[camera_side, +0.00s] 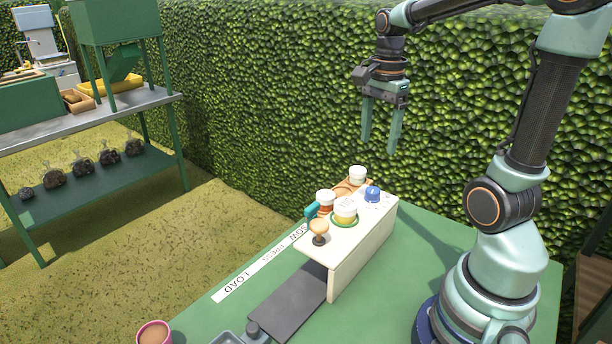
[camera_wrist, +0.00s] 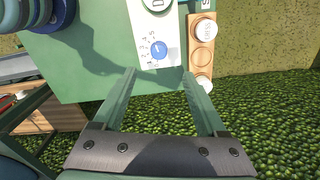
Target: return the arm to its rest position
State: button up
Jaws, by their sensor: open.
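My gripper (camera_side: 381,128) hangs fingers down in the side view, high above the back end of the cream control box (camera_side: 349,262) and clear of it. Its two green fingers are apart with nothing between them. They also show in the wrist view (camera_wrist: 158,75), spread and empty. The blue knob (camera_side: 372,193) on the box top also appears in the wrist view (camera_wrist: 160,49), beyond the fingertips, with numbers beside it. My arm rises from its base at the right of the green table (camera_side: 430,250).
A pot (camera_side: 153,333) stands at the front left. A hedge (camera_side: 270,90) stands behind; a shelf bench (camera_side: 90,115) is at left.

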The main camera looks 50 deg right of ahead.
jog(key=a+r+n+t, duration=0.1)
jog(key=a+n+t, duration=0.4)
jog(key=a+n, duration=1)
jog(key=n, duration=0.5)
jog(key=shift+a+n, duration=0.3)
